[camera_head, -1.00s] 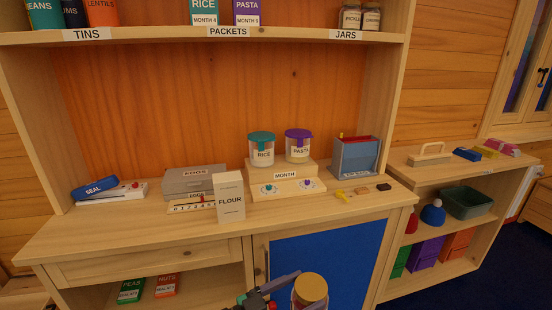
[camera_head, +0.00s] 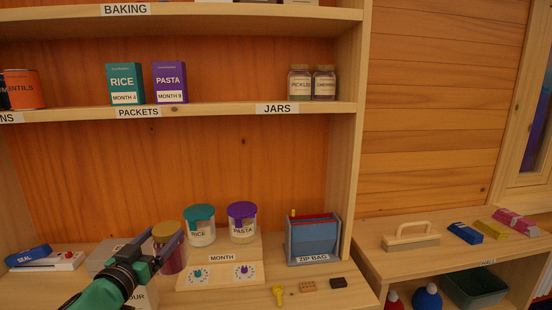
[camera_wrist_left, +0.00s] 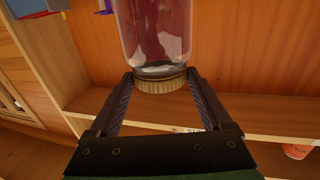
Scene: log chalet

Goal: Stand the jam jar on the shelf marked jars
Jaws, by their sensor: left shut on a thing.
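The jam jar, with dark red content (camera_head: 174,262) and a gold lid, is held at its lid by my left gripper (camera_head: 163,243). It is in front of the counter's back part, left of the rice canister. In the left wrist view the jar (camera_wrist_left: 155,30) appears lid-down between the two fingers (camera_wrist_left: 160,78). The shelf marked JARS (camera_head: 235,108) is higher up and to the right. A pickles jar (camera_head: 300,84) and another jar (camera_head: 324,84) stand at its right end. My right gripper is not in view.
Rice (camera_head: 125,82) and pasta (camera_head: 170,82) packets stand left on the same shelf board; the stretch between pasta and pickles is bare. Below are rice (camera_head: 200,232) and pasta (camera_head: 242,228) canisters and a zip bag box (camera_head: 314,240). An upper shelf (camera_head: 230,12) runs above.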

